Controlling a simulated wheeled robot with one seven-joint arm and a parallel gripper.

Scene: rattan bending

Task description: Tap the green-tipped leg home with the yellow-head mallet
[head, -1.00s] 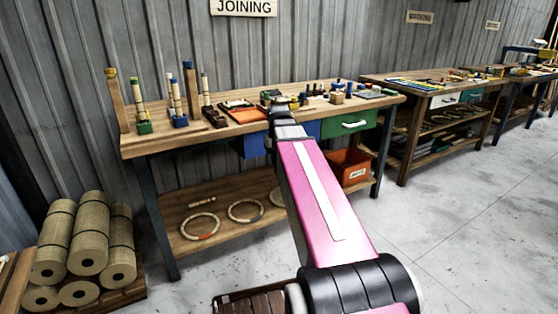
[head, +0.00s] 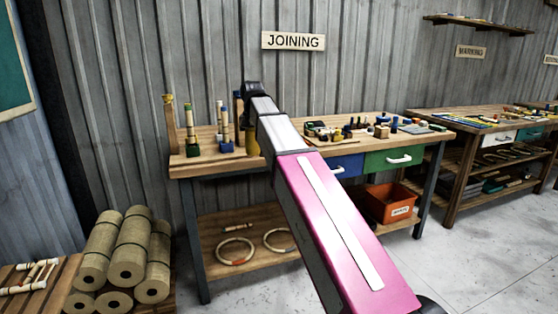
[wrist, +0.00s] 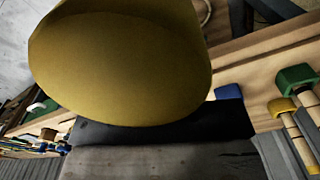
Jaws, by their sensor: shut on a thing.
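My gripper (wrist: 165,132) is shut on the yellow-head mallet. The mallet's big yellow head (wrist: 120,65) fills much of the wrist view, and its grip is hidden. In the head view, part of the yellow head (head: 252,141) shows beside my arm, in front of the bench's left part. To its left, a pale leg (head: 191,122) stands upright in a green block (head: 193,150); its tip looks dark or green, too small to be sure. A blue block (head: 225,147) holds more upright pieces. The mallet appears apart from them. The wrist view also shows the green block (wrist: 297,77).
The joining bench (head: 190,166) stands against the corrugated wall. A wooden post (head: 170,125) rises at its left end. Small tools and parts (head: 350,128) lie to the right of my arm.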

